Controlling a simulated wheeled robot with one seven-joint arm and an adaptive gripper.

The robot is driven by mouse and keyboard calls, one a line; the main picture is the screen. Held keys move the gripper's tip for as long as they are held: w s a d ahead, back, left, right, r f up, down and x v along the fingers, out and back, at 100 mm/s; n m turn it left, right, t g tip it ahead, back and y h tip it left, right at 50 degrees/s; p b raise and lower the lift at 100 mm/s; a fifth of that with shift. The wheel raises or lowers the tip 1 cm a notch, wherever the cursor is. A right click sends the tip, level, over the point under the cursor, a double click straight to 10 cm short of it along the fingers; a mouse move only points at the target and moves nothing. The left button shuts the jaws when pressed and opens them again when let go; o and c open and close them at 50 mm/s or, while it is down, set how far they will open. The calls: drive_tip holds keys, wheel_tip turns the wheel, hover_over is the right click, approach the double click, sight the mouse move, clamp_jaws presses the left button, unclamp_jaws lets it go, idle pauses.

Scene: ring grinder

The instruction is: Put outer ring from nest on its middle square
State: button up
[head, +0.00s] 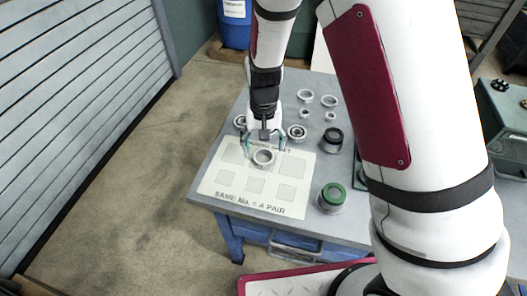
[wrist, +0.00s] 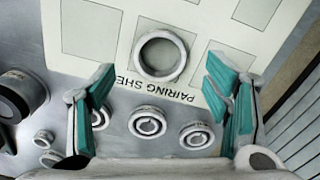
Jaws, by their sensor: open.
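The outer ring (head: 263,157), a plain grey metal ring, lies flat on the white pairing sheet (head: 210,204). It is over the middle square of the row nearer the sheet's title. In the wrist view the ring (wrist: 138,56) overlaps most of that square (wrist: 191,42) and looks a little off its centre. My gripper (head: 264,146) is just above the ring, pointing down. In the wrist view its green-lined fingers (wrist: 166,100) are wide apart, with nothing held between them. I cannot pick out the nest for certain.
Several bearings and rings (wrist: 147,122) stand on the grey table beyond the sheet. A black-topped cylinder (head: 333,137) and a green-topped cylinder (head: 331,196) stand right of it. The sheet's near row of squares (head: 256,185) is empty.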

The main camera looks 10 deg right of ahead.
drive_tip(key=s+d+r+t, duration=0.1)
drive_tip(key=s+d+r, duration=0.15)
drive_tip(key=r, duration=0.55)
drive_tip(key=s+d+r+t+y, duration=0.1)
drive_tip(key=s+d+r, duration=0.15)
drive_tip(key=r, duration=0.45)
drive_tip(key=s+d+r, duration=0.2)
drive_tip(key=s+r, duration=0.1)
drive_tip(key=r, duration=0.5)
drive_tip(key=s+d+r+t, duration=0.1)
drive_tip(key=s+d+r, duration=0.2)
drive_tip(key=s, duration=0.3)
drive_tip(key=s+d+r+n+t+h, duration=0.1)
drive_tip(key=s+d+r+t, duration=0.1)
drive_tip(key=s, duration=0.5)
drive_tip(key=shift+d+r+t, duration=0.3)
drive_tip(key=shift+d+r, duration=0.3)
drive_tip(key=shift+r, duration=0.35)
